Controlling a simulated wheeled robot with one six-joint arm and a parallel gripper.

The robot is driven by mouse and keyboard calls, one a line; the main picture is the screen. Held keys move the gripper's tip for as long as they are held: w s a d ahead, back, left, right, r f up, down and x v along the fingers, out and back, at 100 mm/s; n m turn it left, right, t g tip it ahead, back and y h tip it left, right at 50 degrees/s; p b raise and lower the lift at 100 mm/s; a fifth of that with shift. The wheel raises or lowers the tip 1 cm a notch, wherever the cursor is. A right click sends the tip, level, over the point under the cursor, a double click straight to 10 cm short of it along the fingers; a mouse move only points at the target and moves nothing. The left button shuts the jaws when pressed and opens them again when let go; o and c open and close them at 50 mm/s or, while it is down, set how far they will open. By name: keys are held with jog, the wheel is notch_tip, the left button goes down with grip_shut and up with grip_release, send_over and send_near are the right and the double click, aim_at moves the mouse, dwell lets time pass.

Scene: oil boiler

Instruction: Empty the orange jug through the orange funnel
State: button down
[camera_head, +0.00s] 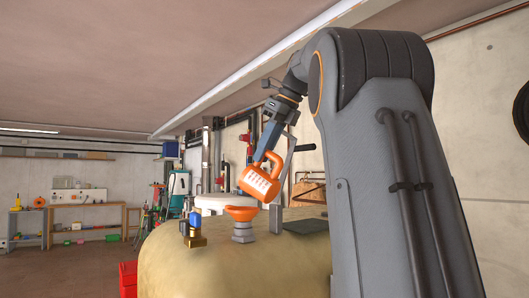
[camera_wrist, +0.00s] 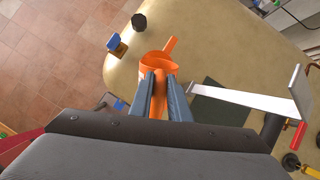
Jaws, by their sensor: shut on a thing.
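The orange jug (camera_head: 260,183), with pale markings on its side, hangs tilted in the head view. My gripper (camera_head: 273,152) is shut on its handle from above. The orange funnel (camera_head: 241,214) sits upright on a grey fitting on top of the beige tank (camera_head: 235,268). The jug is above the funnel and a little to its right in the head view, seemingly apart from it. In the wrist view my gripper's fingers (camera_wrist: 161,95) close on the jug (camera_wrist: 157,64) and hide part of it. The funnel cannot be told apart there. The jug's contents cannot be seen.
A brass valve with a blue handle (camera_head: 195,222) stands left of the funnel on the tank. A dark flat plate (camera_head: 306,226) lies to the right. In the wrist view a black cap (camera_wrist: 139,21) and a white bracket (camera_wrist: 298,90) are near the jug.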

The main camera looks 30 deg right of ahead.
jog(key=shift+w+a+f+g+h, duration=0.1)
jog(key=shift+w+a+g+h, duration=0.1)
jog(key=shift+w+g, duration=0.25)
jog(key=shift+w+a+f+g+h, duration=0.1)
jog(key=shift+w+a+g+h, duration=0.1)
jog(key=shift+w+g, duration=0.2)
jog(key=shift+s, duration=0.1)
